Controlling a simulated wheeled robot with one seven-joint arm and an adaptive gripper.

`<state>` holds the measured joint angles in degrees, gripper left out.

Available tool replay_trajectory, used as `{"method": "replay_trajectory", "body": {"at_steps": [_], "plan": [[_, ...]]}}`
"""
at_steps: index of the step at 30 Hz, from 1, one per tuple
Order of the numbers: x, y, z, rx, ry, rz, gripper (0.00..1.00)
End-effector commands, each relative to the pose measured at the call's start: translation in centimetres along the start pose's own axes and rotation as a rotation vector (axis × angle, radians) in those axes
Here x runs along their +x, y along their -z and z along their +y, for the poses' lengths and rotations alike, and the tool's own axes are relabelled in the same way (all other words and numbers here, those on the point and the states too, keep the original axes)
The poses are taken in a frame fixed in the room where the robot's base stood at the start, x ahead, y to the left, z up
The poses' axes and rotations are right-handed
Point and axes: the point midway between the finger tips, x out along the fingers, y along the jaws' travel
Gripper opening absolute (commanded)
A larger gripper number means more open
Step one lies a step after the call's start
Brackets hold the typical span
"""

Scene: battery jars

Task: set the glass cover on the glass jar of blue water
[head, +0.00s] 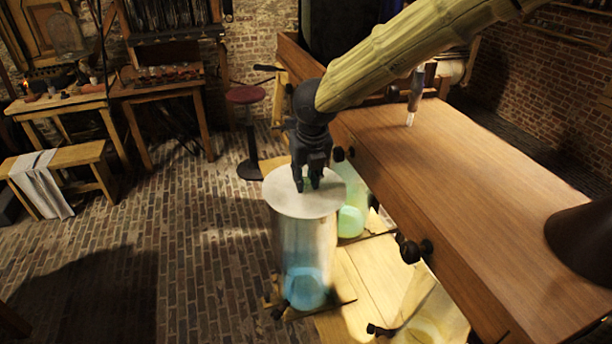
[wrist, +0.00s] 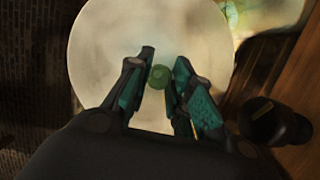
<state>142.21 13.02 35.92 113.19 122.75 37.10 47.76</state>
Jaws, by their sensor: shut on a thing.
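The glass cover (head: 290,200) is a pale round disc over the top of the jar of blue water (head: 304,260). I cannot tell whether it rests on the rim or hangs just above it. In the wrist view the cover (wrist: 110,50) fills the middle, with a small green knob (wrist: 159,77) at its centre. My gripper (head: 307,186) points down over the cover, with its fingers shut on the knob. The fingertips (wrist: 159,70) stand on either side of the knob. The jar's rim is hidden under the cover.
A jar of green water (head: 352,215) stands just behind, and a yellowish jar (head: 435,310) is at the front right. A long wooden table (head: 470,160) with dark knobs (head: 410,250) on its side is close on the right. The brick floor (head: 130,240) at left is open.

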Motion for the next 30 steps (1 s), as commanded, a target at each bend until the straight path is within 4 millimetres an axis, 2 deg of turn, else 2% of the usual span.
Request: {"method": "replay_trajectory", "body": {"at_steps": [4,5,6,15,30], "plan": [[0.2,0.1,0.0,0.000,0.000,-0.001,0.00],[0.2,0.0,0.0,0.000,0.000,-0.001,0.27],[0.1,0.0,0.0,0.000,0.000,-0.001,0.31],[0.1,0.1,0.0,0.000,0.000,0.000,0.31],[-2.9,0.0,0.0,0.002,-0.001,0.000,0.31]]}}
